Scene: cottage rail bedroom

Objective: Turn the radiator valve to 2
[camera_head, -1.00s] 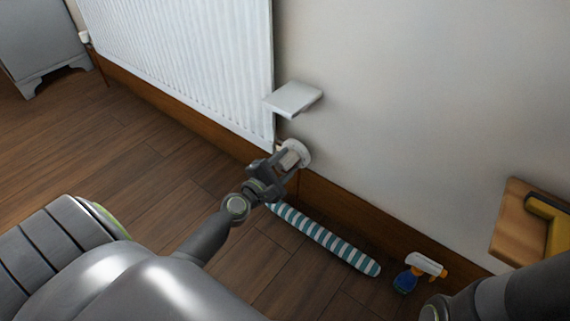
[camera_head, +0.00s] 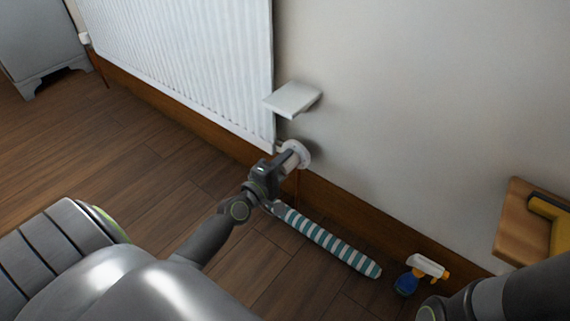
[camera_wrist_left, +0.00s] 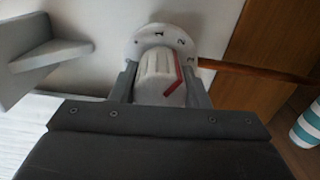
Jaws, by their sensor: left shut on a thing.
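The white radiator valve (camera_head: 302,149) sits beside the lower right corner of the radiator (camera_head: 190,70). My left gripper (camera_head: 286,160) is shut on its knob. In the left wrist view, the ribbed white knob (camera_wrist_left: 157,72) stands between the two grey fingers, in front of a round white dial (camera_wrist_left: 150,36) with dark numerals. A red mark (camera_wrist_left: 175,78) runs along the right side of the knob, its upper end towards the dial's right part. The numerals are small and partly hidden, so I cannot tell the exact setting. My right gripper is out of view.
A small white shelf (camera_head: 292,99) juts from the wall just above the valve. A striped draught roll (camera_head: 325,240) lies along the skirting below. A blue and white spray bottle (camera_head: 418,273) and a wooden ledge (camera_head: 515,225) with a yellow object (camera_head: 549,212) are at right.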

